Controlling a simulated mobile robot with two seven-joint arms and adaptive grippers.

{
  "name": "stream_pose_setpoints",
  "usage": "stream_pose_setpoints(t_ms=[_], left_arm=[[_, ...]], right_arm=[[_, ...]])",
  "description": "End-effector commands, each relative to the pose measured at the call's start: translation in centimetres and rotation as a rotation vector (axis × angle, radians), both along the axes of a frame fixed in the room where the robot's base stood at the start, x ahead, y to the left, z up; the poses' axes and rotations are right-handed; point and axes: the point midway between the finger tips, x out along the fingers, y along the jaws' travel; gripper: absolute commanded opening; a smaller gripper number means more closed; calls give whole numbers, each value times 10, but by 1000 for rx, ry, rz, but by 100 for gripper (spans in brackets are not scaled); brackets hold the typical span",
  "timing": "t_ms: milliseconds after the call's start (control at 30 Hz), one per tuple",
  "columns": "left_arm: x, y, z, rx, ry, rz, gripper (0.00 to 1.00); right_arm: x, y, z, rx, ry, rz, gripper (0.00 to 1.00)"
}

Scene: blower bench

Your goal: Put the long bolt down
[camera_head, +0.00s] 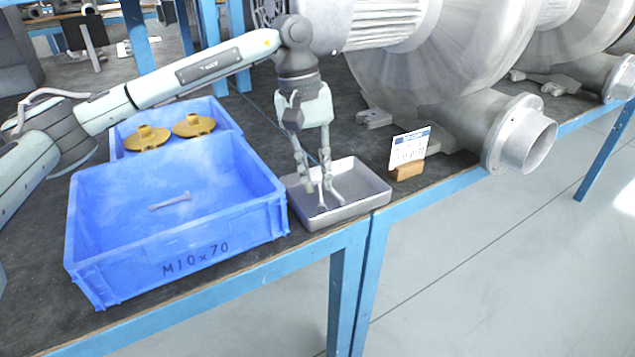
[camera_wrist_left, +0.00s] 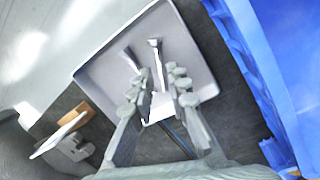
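My left gripper (camera_head: 322,190) points down into a grey tray (camera_head: 365,201) on the bench, its fingers apart. In the left wrist view the fingertips (camera_wrist_left: 158,90) stand open over the tray (camera_wrist_left: 98,72). One grey bolt (camera_wrist_left: 155,50) shows between and beyond the fingertips, with a clear gap beside it. A second bolt (camera_wrist_left: 130,58) lies to its left in the tray. I cannot tell which of these is the long bolt. Another grey bolt (camera_head: 170,202) lies in the blue bin (camera_head: 200,246) marked M10x70. My right gripper is not in view.
A second blue bin (camera_head: 220,113) behind holds two yellow flanged parts (camera_head: 147,137). A small sign on a wooden block (camera_head: 408,171) stands right of the tray. Large grey blower housings (camera_head: 440,60) stand behind. The bench's blue front edge (camera_head: 420,195) is close to the tray.

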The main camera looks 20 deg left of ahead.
Motion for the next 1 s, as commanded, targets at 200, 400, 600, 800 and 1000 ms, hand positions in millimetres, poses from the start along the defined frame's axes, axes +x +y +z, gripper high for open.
stream_pose_setpoints(t_ms=[200, 400, 600, 800, 1000], left_arm=[[3, 8, 49, 0, -6, 1, 16], [3, 14, 84, -1, -4, 0, 16], [3, 17, 99, 0, -1, -1, 16], [3, 17, 100, 0, 0, -1, 16], [3, 17, 100, 0, -1, -1, 16]], right_arm=[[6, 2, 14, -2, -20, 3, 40], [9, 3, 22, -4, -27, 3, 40], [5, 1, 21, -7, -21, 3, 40], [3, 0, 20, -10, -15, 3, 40], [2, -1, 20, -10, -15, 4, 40]])
